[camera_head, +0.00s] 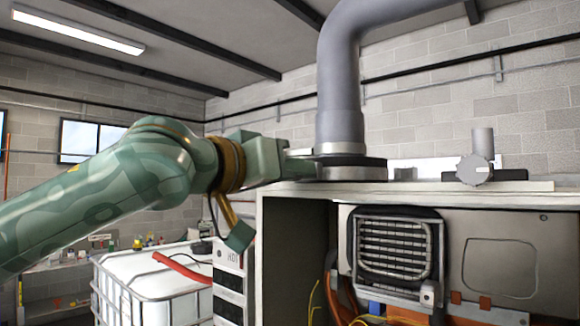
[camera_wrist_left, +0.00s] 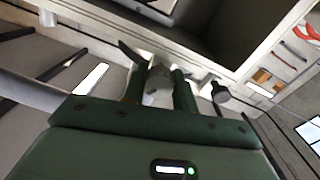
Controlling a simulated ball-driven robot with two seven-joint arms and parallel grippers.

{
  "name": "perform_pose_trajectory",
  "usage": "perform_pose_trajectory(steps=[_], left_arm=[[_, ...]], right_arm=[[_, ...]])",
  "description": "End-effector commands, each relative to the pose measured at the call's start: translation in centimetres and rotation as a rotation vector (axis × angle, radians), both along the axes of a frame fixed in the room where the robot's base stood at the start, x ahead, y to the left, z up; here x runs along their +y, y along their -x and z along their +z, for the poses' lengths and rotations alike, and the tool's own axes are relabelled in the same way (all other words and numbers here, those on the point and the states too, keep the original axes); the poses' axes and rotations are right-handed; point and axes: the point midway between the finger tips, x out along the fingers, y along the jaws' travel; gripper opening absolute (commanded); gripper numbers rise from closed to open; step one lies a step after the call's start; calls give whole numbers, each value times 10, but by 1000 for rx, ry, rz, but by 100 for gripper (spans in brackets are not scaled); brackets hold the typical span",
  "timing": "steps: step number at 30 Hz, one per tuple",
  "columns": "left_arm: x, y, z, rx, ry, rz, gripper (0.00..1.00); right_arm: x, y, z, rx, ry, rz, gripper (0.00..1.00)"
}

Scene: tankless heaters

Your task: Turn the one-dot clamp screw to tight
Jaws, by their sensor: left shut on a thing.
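My left gripper (camera_head: 304,161) reaches in from the left to the clamp band (camera_head: 342,149) around the foot of the large grey flue pipe (camera_head: 341,90). In the head view the gripper hides this screw. A second screw, a round grey knob (camera_head: 474,169), sits at the foot of a short pipe (camera_head: 483,143) to the right. I cannot make out dots on either screw, nor how tight they are. My right gripper is not in view.
The open heater cabinet (camera_head: 400,190) stands below the clamps, with a grille unit (camera_head: 394,250) and orange pipes inside. A white caged tank (camera_head: 155,285) stands at the lower left, with a cluttered bench behind it. The air left of the flue is clear except for my arm.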

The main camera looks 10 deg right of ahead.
Motion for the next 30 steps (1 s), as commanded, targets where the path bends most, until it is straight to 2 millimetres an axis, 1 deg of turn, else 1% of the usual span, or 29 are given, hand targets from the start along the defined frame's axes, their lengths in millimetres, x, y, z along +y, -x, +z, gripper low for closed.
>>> perform_pose_trajectory(steps=[1, 3, 6, 8, 12, 20, 21, 30], left_arm=[[0, 0, 5, -35, -32, -1, 5], [-1, 0, 7, -112, -92, -2, 5], [-1, 0, 7, -217, -173, -2, 5], [0, 0, 6, -273, -216, -1, 5], [0, 0, 3, -344, -268, 1, 5], [0, 0, 1, -347, -269, 1, 5], [0, 0, 1, -347, -269, 1, 36], [1, 1, 1, -346, -269, 1, 36]], right_arm=[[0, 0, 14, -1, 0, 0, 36], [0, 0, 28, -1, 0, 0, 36], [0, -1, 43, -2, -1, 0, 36], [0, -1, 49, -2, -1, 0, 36], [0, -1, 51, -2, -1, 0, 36], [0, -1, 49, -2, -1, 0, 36], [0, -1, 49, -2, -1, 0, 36], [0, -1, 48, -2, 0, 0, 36]])
